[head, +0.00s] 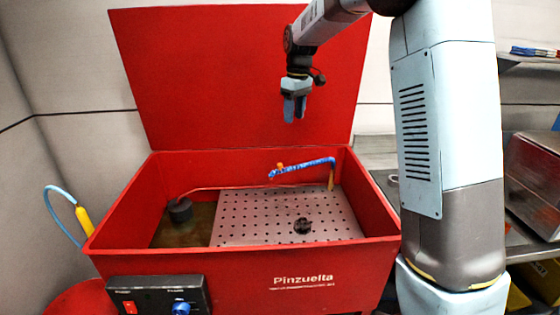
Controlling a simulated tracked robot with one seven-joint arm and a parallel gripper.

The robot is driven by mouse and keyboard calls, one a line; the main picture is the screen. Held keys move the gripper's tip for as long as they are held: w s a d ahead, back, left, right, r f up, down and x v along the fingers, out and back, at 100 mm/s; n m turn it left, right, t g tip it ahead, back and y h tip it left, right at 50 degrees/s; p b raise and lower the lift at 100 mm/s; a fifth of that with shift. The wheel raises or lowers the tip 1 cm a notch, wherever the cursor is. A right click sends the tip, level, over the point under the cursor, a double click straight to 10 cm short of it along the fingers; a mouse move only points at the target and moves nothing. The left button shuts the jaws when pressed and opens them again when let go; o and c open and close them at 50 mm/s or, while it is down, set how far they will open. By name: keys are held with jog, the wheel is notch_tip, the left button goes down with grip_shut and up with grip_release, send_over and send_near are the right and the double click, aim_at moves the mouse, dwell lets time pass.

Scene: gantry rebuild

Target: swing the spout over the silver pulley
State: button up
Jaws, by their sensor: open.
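The blue spout (310,164) rises from a yellowish post at the back right of the red wash basin (130,205). It reaches left over the back of the perforated tray, with a small orange part near its free end. A small dark round part (303,226) lies on the tray, in front of the spout's arm and not under its tip. It looks dark rather than silver, and I cannot tell whether it is the pulley. My gripper (294,116) hangs above the basin, pointing down, open and empty, apart from the spout.
The perforated grey tray (250,231) is otherwise mostly bare. A black cylinder (180,209) stands at the basin's left, with a thin line running right. The raised red lid (230,75) stands behind. A control box (158,296) is on the front. Shelving (530,95) is at right.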

jog(key=w+a+f+n, duration=0.2)
jog(key=w+a+f, duration=0.1)
jog(key=w+f, duration=0.2)
jog(key=shift+g, duration=0.4)
jog(key=f, duration=0.9)
jog(key=s+a+f, duration=0.1)
jog(key=f, duration=0.4)
jog(key=shift+a, duration=0.1)
jog(key=shift+c, duration=0.3)
grip_shut()
